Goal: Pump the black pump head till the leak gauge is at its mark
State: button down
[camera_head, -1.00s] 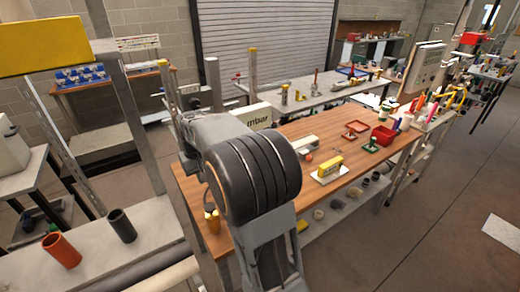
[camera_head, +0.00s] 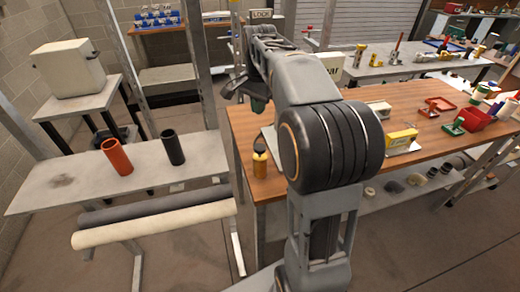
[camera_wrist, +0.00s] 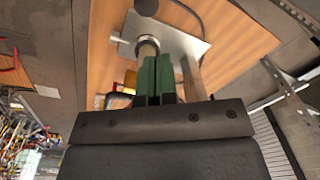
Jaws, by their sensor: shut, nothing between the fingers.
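My gripper (camera_wrist: 158,80) has green fingers, pressed together with nothing between them. In the wrist view, a steel plate (camera_wrist: 185,43) lies on the wood close to the fingers. A steel cylinder (camera_wrist: 148,48) stands by it, and a dark round knob (camera_wrist: 147,6) shows at the top edge. I cannot tell whether this knob is the black pump head, or whether my fingers touch anything. A pale gauge box (camera_head: 331,64) lettered "bar" is mostly hidden behind my arm; its reading is not visible.
An orange bottle (camera_head: 260,163) with a black top stands at the bench's left edge. A grey shelf (camera_head: 50,178) on the left holds an orange tube (camera_head: 117,156) and a black tube (camera_head: 172,147).

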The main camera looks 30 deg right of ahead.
aim_at(260, 147)
jog(key=shift+s+a+r+m+g, duration=0.1)
jog(key=shift+s+r+m+g, duration=0.15)
jog(key=shift+m, duration=0.95)
jog(key=shift+s+a+r+m, duration=0.1)
jog(key=shift+s+r+m, duration=0.2)
jog(key=shift+m, duration=0.9)
jog(key=shift+s+r+m+g, duration=0.15)
jog(key=shift+r+m, duration=0.2)
jog(key=shift+m, duration=0.85)
jog(key=shift+w, duration=0.1)
jog(key=shift+f, duration=0.15)
notch_tip(260, 147, down, 14)
jog(key=shift+r+b, duration=0.1)
jog(key=shift+b, duration=0.25)
